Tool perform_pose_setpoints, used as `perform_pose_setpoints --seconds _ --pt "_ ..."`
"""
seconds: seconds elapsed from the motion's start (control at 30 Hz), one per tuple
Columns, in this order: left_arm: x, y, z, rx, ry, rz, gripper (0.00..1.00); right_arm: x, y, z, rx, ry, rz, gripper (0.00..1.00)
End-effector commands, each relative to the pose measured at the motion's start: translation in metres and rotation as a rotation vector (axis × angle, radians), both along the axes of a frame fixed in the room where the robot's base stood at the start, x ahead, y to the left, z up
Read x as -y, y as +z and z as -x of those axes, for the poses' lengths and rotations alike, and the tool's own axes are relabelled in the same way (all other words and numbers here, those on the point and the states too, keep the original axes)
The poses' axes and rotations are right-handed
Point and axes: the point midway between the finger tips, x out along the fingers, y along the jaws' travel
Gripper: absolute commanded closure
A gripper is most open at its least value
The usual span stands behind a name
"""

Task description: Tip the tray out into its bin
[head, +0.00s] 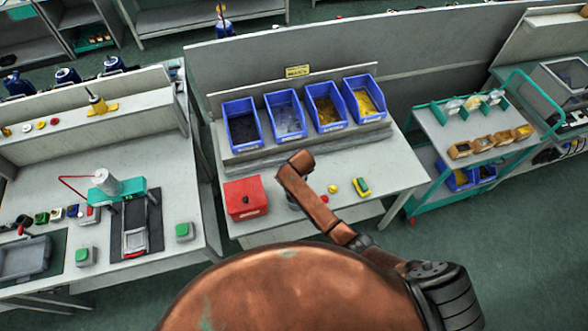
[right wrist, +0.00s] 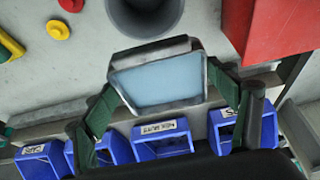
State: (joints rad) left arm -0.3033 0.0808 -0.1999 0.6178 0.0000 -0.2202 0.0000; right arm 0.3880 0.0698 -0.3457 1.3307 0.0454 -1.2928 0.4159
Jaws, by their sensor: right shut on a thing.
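A small grey-rimmed tray (right wrist: 118,72) with a flat pale blue face shows in the right wrist view. My right gripper (right wrist: 160,75) is shut on it, with a dark green finger at each side. I cannot tell whether the pale blue is its contents or its bottom. A dark grey round bin (right wrist: 175,22) stands just past the tray, its mouth partly cut off by the picture edge. In the head view my right arm covers the tray and most of the round bin. My left gripper is not in view.
A red box (head: 245,198) stands left of the arm. Several blue bins (head: 242,122) of parts line the back of the bench. A teal cart (head: 440,125) stands beyond the bench.

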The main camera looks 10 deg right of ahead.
Motion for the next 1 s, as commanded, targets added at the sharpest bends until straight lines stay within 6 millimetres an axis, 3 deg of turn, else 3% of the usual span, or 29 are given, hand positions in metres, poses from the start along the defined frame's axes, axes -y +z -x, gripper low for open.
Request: perform_pose_setpoints --seconds 0.47,0.8,1.0 --pt "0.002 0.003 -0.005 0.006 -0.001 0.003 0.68 0.0 -0.03 0.005 0.163 0.005 -0.003 0.49" --pt "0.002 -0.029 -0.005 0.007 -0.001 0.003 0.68 -0.001 -0.046 0.005 0.262 0.006 -0.008 0.49" --pt "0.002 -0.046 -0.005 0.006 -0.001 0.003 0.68 0.0 -0.045 0.006 0.334 0.005 -0.01 0.49"
